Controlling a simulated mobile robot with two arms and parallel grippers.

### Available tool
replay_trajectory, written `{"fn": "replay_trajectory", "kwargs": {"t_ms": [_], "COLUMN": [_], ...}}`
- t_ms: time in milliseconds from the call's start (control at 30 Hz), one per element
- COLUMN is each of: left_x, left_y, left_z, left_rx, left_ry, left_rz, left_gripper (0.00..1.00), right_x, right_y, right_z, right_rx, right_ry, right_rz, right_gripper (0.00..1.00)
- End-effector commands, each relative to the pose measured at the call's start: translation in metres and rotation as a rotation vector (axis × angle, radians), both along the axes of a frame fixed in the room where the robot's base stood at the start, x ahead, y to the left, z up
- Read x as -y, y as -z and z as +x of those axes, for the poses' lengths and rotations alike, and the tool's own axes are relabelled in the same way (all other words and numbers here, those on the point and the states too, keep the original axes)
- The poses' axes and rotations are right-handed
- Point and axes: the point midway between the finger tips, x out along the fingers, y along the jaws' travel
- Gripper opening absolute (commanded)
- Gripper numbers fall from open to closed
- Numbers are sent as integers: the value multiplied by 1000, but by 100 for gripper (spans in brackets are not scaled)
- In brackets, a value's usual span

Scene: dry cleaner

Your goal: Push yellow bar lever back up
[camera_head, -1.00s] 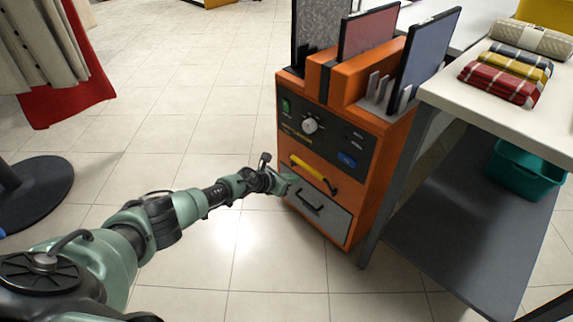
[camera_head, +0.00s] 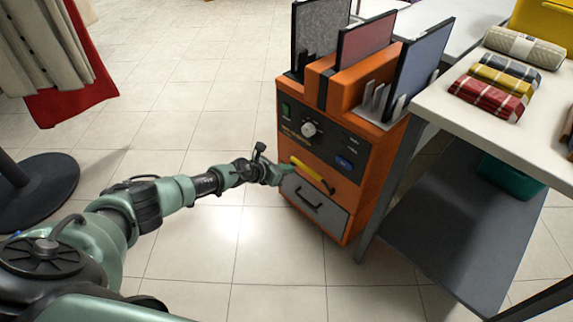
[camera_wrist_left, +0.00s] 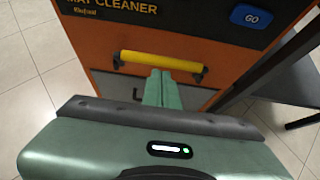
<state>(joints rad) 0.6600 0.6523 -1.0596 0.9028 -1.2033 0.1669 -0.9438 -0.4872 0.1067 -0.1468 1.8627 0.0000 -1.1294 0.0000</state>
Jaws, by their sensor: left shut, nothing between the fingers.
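The orange mat cleaner machine (camera_head: 358,185) stands on the floor, with a yellow bar lever (camera_head: 306,168) across its front, above a grey drawer. In the left wrist view the yellow bar (camera_wrist_left: 160,65) runs nearly level between two black mounts. My left gripper (camera_head: 284,173) is at the machine's front, by the left part of the bar. In the left wrist view its green fingers (camera_wrist_left: 162,78) are shut together and empty, with their tips at the bar's lower edge. I cannot tell whether they touch it. My right gripper is not in view.
The grey drawer (camera_head: 314,204) has a black handle below the bar. A control panel with a knob (camera_head: 308,129) and blue GO button (camera_wrist_left: 252,17) is above. A table (camera_head: 480,112) with folded cloths stands close on the right.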

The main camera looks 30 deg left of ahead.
Motion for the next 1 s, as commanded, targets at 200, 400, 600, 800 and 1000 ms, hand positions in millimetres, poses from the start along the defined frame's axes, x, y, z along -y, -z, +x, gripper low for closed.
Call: {"fn": "replay_trajectory", "kwargs": {"t_ms": [200,400,600,800,1000], "left_x": [-2,-1,-1,-1,51], "left_y": [-8,-8,-8,-8,3], "left_z": [-1,-2,-2,-2,-18], "left_rx": [0,0,0,1,-8], "left_ry": [-2,-1,-1,-2,-143], "left_rz": [1,1,1,-1,-263], "left_gripper": [0,0,0,0,0], "right_x": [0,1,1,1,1], "right_y": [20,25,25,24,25], "right_z": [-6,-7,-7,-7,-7], "right_rx": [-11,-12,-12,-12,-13], "right_ry": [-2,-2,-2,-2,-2], "right_rz": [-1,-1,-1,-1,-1], "right_gripper": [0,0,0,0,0]}}
